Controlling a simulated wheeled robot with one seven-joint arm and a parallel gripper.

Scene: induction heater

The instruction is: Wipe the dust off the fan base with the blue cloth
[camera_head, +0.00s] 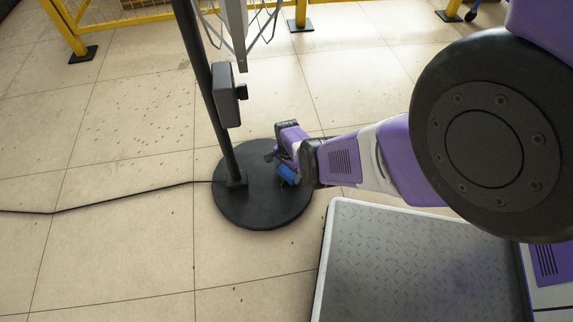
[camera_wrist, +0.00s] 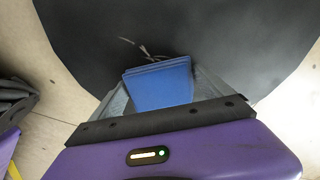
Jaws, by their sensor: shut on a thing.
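The fan base (camera_head: 262,208) is a round black disc flat on the tiled floor, with the fan pole (camera_head: 222,145) rising from it left of its middle. The blue cloth (camera_head: 288,174) is a small folded blue piece over the right part of the base. In the wrist view the cloth (camera_wrist: 160,84) sits between the fingers, with the dark base (camera_wrist: 225,45) behind it. My gripper (camera_wrist: 158,92) is shut on the cloth. I cannot tell whether the cloth touches the base. A small pale wispy mark (camera_wrist: 135,45) shows on the base just beyond the cloth.
A black cable (camera_head: 110,202) runs left from the base across the floor. A control box (camera_head: 226,95) is on the pole, and part of the wire fan guard (camera_head: 262,30) shows above. Yellow railings (camera_head: 120,20) stand at the back. The floor at left is open, with scattered dark specks.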

